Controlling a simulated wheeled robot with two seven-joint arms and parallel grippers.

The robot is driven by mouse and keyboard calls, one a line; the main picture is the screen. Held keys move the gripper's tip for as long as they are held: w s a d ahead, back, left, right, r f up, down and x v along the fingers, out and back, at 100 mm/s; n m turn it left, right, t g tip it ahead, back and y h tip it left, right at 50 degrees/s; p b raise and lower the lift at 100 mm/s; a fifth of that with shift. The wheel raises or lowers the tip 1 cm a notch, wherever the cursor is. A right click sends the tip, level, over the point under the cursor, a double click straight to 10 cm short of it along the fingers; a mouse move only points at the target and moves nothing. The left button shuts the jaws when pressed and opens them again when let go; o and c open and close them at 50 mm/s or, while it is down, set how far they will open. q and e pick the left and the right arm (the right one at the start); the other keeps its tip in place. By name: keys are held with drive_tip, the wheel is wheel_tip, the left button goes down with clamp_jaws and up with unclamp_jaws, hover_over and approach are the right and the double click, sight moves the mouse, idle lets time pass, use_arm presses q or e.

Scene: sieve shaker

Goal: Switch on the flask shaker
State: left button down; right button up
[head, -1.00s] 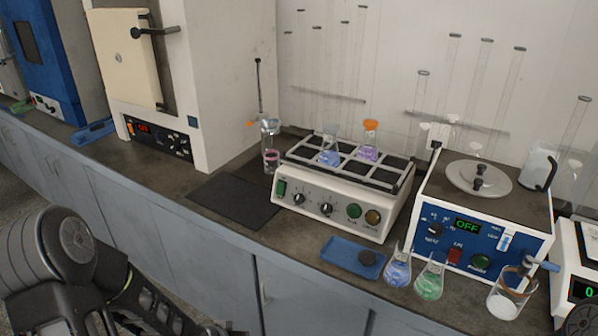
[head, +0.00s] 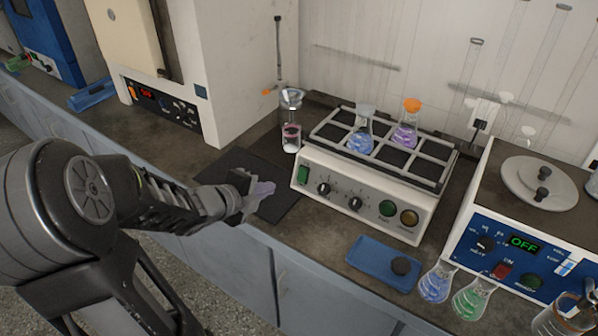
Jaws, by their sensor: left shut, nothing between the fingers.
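The flask shaker (head: 322,208) is the cream box in the middle of the bench, with a dark gridded top. Its front has a green rocker switch (head: 303,175) at the left end, two black knobs, a green button (head: 387,208) and an amber button (head: 409,217). A blue flask (head: 361,138) and an orange-stoppered purple flask (head: 407,132) stand in the grid. My left gripper (head: 268,189) is shut and empty, over the dark mat just left of the shaker's front left corner, apart from the switch. My right gripper is not in view.
A blue tray (head: 366,264) with a black disc lies in front of the shaker. A blue flask (head: 436,284) and a green flask (head: 472,298) stand beside it. A blue-fronted device (head: 489,258) reading OFF is at right. A glass vessel (head: 291,135) stands behind the mat (head: 236,163).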

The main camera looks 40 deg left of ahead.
use_arm(q)
drive_tip(key=shift+w, duration=0.1)
drive_tip(key=b, duration=0.2)
approach(303, 172)
drive_tip(key=f, duration=0.1)
drive_tip(key=w+f, duration=0.1)
drive_tip(key=f, duration=0.1)
drive_tip(key=shift+w+f, duration=0.1)
drive_tip(key=shift+f, duration=0.15)
drive_tip(key=w+p, duration=0.1)
drive_tip(key=w, duration=0.1)
drive_tip(key=shift+w+a, duration=0.1)
drive_tip(key=shift+w, duration=1.1)
drive_tip(key=shift+r, duration=0.1)
